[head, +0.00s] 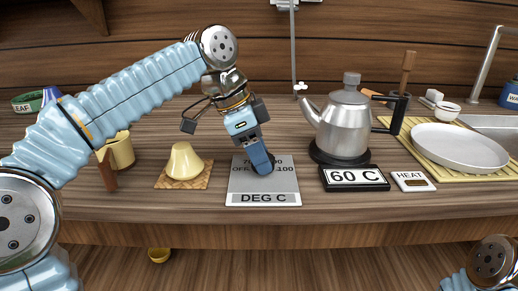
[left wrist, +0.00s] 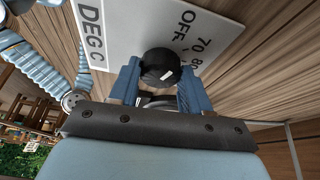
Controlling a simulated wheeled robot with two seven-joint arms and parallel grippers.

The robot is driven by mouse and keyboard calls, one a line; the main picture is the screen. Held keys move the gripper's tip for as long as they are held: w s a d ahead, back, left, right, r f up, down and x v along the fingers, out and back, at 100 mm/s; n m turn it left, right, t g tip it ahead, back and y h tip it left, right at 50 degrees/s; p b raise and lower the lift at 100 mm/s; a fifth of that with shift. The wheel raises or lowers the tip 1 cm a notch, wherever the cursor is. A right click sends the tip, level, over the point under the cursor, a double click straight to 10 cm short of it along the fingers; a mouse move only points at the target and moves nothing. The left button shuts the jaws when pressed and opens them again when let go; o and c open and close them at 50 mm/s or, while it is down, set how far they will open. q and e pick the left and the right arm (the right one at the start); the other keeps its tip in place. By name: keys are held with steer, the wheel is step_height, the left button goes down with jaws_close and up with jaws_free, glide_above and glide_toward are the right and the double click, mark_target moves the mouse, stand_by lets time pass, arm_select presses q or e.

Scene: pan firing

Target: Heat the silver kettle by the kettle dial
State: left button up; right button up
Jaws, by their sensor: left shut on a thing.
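The silver kettle (head: 344,130) stands upright on a black base, with its spout to the left and black handle to the right. The kettle dial is a round black knob (left wrist: 160,66) with a white mark, on the grey DEG C plate (head: 264,199). My left gripper (head: 262,167) reaches down over the plate and hides the dial in the head view. In the left wrist view its blue fingers (left wrist: 160,80) are on either side of the knob, shut on it. The display (head: 354,178) reads 60 C. My right gripper is out of view.
A HEAT panel (head: 412,181) with a dark brownish window lies right of the display. A white plate (head: 459,147) rests on a bamboo mat near the sink. A yellow cup (head: 185,162) stands upside down on a woven mat, with a yellow handled pot (head: 121,152) to its left.

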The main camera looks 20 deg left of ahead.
arm_select(q)
steer(key=m, duration=0.1)
steer(key=m+p, duration=0.1)
steer(key=shift+w+r+m+g+h, duration=0.2)
steer(key=shift+m+g+h, duration=0.1)
steer(key=shift+g, duration=0.1)
steer(key=m+g+p, duration=0.1)
steer(key=m, duration=0.1)
steer(key=shift+m, duration=0.4)
steer(key=m, duration=0.1)
steer(key=m+g, duration=0.1)
steer(key=m, duration=0.1)
steer(key=shift+w+f+m+g+p, duration=0.15)
steer(key=shift+m+g+p, duration=0.15)
steer(key=m, duration=0.2)
steer(key=m+g+y, duration=0.1)
steer(key=m, duration=0.1)
steer(key=shift+w+d+m+g, duration=0.1)
steer(key=shift+m+g, duration=0.2)
steer(key=shift+m, duration=0.1)
steer(key=shift+y, duration=0.4)
steer(key=o, duration=1.1)
steer(key=shift+c, duration=0.2)
